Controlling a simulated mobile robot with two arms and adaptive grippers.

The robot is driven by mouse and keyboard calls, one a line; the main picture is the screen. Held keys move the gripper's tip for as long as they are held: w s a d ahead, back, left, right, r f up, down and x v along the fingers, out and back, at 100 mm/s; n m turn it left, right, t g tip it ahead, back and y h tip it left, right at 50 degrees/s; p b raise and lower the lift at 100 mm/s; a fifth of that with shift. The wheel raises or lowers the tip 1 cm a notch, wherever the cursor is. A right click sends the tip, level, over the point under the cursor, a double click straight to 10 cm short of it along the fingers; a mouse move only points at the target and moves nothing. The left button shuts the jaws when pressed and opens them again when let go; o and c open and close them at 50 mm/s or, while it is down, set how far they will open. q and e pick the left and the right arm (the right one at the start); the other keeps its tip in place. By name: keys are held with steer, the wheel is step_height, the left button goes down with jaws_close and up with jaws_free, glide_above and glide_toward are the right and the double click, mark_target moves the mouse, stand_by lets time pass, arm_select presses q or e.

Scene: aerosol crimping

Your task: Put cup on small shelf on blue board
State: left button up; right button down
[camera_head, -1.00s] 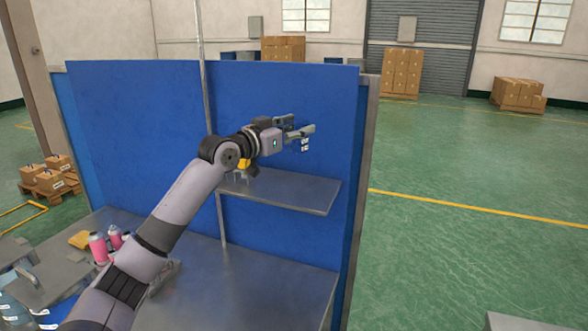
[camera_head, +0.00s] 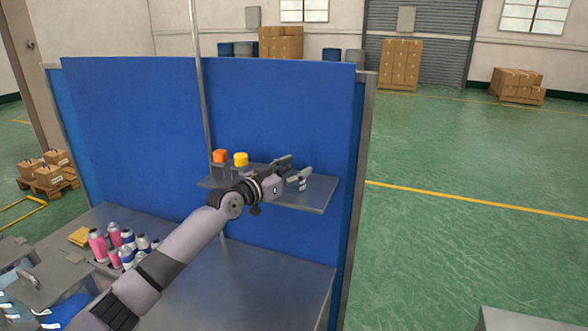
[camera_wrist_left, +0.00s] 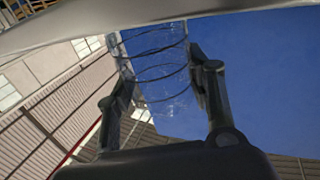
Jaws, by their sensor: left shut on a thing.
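A clear, see-through cup (camera_wrist_left: 158,65) with ring lines sits between the two fingers of my left gripper in the left wrist view. My left gripper (camera_head: 297,168) is shut on it. In the head view the cup is hard to make out at the fingertips. The gripper is over the right part of the small grey shelf (camera_head: 322,190), which is fixed to the blue board (camera_head: 275,110). I cannot tell whether the cup touches the shelf. My right gripper is not in view.
An orange piece (camera_head: 220,156) and a yellow piece (camera_head: 241,159) stand at the shelf's left end. Below, several pink and white cans (camera_head: 115,236) stand on the metal table (camera_head: 235,275). The shelf's right end is clear.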

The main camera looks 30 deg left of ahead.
arm_select(q)
steer(key=shift+f, duration=0.1)
steer(key=o, duration=0.8)
steer(key=shift+c, duration=0.2)
steer(key=o, duration=0.5)
steer(key=shift+c, duration=0.2)
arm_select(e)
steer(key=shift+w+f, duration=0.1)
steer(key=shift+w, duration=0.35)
arm_select(q)
steer(key=s+a+b, duration=0.1)
steer(key=s+b, duration=0.3)
steer(key=s, duration=0.8)
steer(key=shift+a, duration=0.4)
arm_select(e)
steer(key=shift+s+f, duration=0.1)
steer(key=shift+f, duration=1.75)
arm_select(q)
steer(key=shift+w, duration=0.1)
